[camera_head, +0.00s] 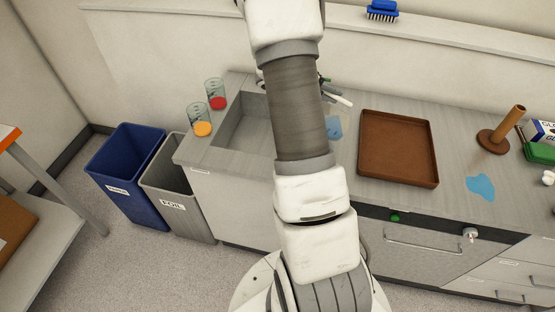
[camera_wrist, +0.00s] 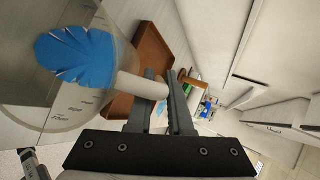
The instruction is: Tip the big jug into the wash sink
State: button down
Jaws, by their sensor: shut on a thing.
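In the wrist view a large clear jug (camera_wrist: 45,118) with graduation marks fills the left side. Blue liquid (camera_wrist: 75,65) shows inside it. My gripper (camera_wrist: 160,76) is shut on the jug's pale handle (camera_wrist: 148,87). The wrist picture is rolled, so I cannot tell the jug's exact tilt. In the head view my arm covers the gripper and most or all of the jug. The wash sink (camera_head: 243,125) is a grey basin left of my arm, its right part hidden. A blue patch (camera_head: 335,128) shows just right of the arm; I cannot tell whether it is jug contents or a spill.
Two glasses, one with red liquid (camera_head: 217,101) and one with orange (camera_head: 202,127), stand at the sink's left edge. A brown tray (camera_head: 433,180), a blue puddle (camera_head: 481,187) and a brown peg stand (camera_head: 494,140) are to the right. Blue (camera_head: 118,190) and grey (camera_head: 178,205) bins stand below left.

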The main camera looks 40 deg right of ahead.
jog(key=shift+w+a+g+h+b, duration=0.6)
jog(key=shift+a+h+b, duration=0.25)
jog(key=shift+b, duration=0.95)
jog(key=shift+w+a+f+n+h, duration=0.25)
jog(key=shift+w+a+f+h, duration=0.15)
jog(key=shift+w+a, duration=0.25)
jog(key=shift+w+a+f+n+h, duration=0.25)
jog(key=shift+w+a+f+h, duration=0.15)
jog(key=shift+a, duration=0.35)
dwell(1.8)
jog(key=shift+w+a+f+g+h, duration=0.1)
jog(key=shift+w+a+g+h, duration=0.15)
jog(key=shift+w+a+g, duration=0.2)
dwell(1.1)
